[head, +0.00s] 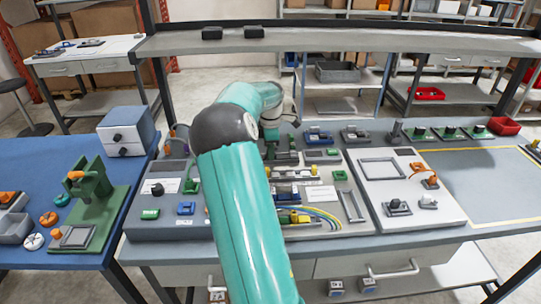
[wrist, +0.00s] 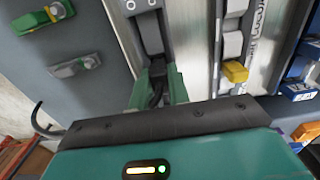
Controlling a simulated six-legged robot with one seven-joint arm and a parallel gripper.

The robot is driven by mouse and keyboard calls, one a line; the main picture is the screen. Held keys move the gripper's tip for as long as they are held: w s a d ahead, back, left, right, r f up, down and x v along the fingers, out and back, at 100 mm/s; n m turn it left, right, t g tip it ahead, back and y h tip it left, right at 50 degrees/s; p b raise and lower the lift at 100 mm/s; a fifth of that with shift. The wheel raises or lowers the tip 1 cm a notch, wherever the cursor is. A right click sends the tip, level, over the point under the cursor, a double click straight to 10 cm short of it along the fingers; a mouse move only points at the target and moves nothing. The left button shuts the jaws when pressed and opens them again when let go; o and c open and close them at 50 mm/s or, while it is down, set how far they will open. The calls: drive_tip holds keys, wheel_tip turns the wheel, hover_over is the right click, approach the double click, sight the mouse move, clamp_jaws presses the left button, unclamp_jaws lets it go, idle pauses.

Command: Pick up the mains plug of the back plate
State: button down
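In the wrist view my gripper (wrist: 158,84) has two green fingers standing apart over a light metal strip. A dark grey block (wrist: 157,68) shows between the fingertips, with something black below it. I cannot tell whether the fingers touch it, or whether it is the mains plug. Another dark grey piece (wrist: 150,32) lies just beyond, in line with it. Small dark, blue and grey devices (head: 319,136) stand along the bench's back; I cannot single out the mains plug there.
A pale panel (head: 448,208) with a few parts lies to the right of my arm, and a dark grey panel (head: 152,226) to the left. A red bin (head: 505,126) stands at the back right. A yellow-outlined area (head: 485,190) is clear. A shelf (head: 345,40) spans behind.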

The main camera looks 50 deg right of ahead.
drive_tip(key=shift+r, duration=0.1)
drive_tip(key=shift+r, duration=0.5)
wheel_tip(320, 180, up, 2)
drive_tip(key=shift+r, duration=0.15)
drive_tip(key=s+a+r, duration=0.9)
drive_tip(key=s, duration=0.1)
drive_tip(key=shift+s+a+r, duration=0.15)
drive_tip(key=shift+s+r, duration=0.1)
drive_tip(key=shift+r, duration=0.05)
drive_tip(key=shift+r, duration=1)
idle(0.5)
wheel_tip(320, 180, up, 3)
idle(0.5)
